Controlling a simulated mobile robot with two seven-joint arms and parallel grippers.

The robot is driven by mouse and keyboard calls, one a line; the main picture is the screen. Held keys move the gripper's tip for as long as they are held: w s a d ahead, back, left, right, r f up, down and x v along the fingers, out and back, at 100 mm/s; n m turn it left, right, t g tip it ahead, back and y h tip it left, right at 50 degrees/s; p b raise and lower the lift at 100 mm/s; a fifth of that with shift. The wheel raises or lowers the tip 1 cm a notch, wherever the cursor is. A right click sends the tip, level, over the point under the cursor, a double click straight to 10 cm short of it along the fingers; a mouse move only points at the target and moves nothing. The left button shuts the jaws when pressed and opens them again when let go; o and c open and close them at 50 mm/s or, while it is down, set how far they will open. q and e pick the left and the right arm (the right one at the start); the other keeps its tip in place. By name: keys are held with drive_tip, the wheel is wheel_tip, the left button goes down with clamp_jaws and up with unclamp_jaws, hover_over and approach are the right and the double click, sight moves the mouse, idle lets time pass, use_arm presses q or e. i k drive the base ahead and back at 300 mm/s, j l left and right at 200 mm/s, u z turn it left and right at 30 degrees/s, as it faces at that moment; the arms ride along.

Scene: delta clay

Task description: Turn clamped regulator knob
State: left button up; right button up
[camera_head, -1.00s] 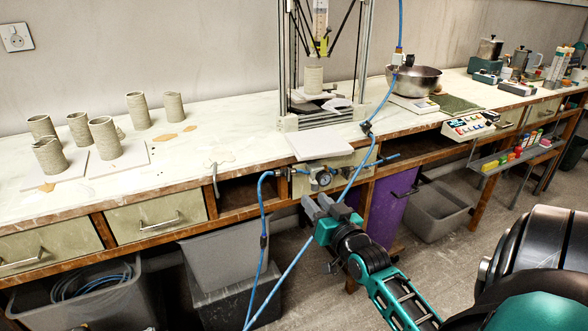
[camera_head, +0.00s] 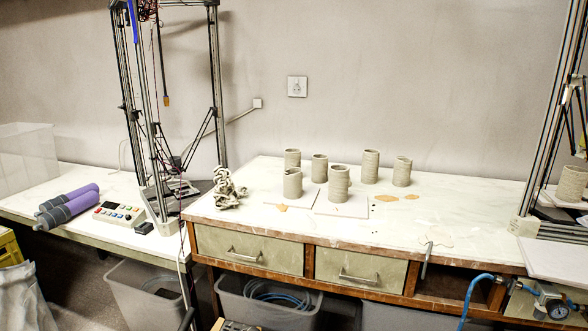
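The regulator (camera_head: 555,306) shows at the lower right edge of the head view, at the front of the workbench, with a round gauge and a blue hose (camera_head: 478,287) running to it. It is partly cut off by the frame, and I cannot make out its knob or a clamp. Neither of my grippers is in view.
The workbench (camera_head: 450,200) holds several clay cylinders (camera_head: 340,183) on and behind white boards. A frame machine (camera_head: 165,120), a keypad box (camera_head: 119,213) and purple-grey rolls (camera_head: 68,206) stand on the left table. Drawers (camera_head: 249,249) and grey bins (camera_head: 265,305) are below.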

sight(538, 314)
drive_tip(key=z, duration=1.55)
drive_tip(key=i+l, duration=0.2)
drive_tip(key=l, duration=0.2)
drive_tip(key=i+l, duration=0.2)
drive_tip(key=l, duration=0.15)
drive_tip(key=i+l, duration=0.2)
drive_tip(key=l, duration=0.2)
drive_tip(key=i+l+z, duration=0.1)
drive_tip(key=l, duration=0.3)
drive_tip(key=i, duration=0.05)
